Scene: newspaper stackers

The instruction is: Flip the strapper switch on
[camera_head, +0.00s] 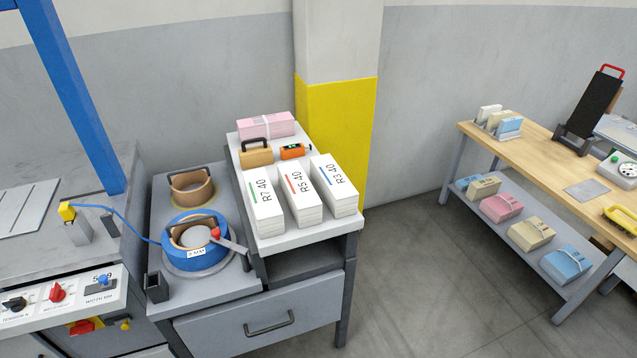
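The strapper stands at the left, with a blue arch post (75,95) rising from its grey top (130,215). A sloped white control panel (75,298) on its front carries a black knob (14,304), a red knob (57,292) and a blue knob (104,280). Below the panel is a red and yellow switch-like part (82,327), partly cut off from clear view by the panel's edge. I cannot tell its position or which control is the strapper switch. Neither of my grippers is in view.
A blue strap roll (194,258) sits on a grey side stand. Right of it, a cabinet (265,325) holds white paper stacks (298,198). A yellow-banded pillar (345,130) stands behind. A wooden table (540,150) is at the right. Floor between is clear.

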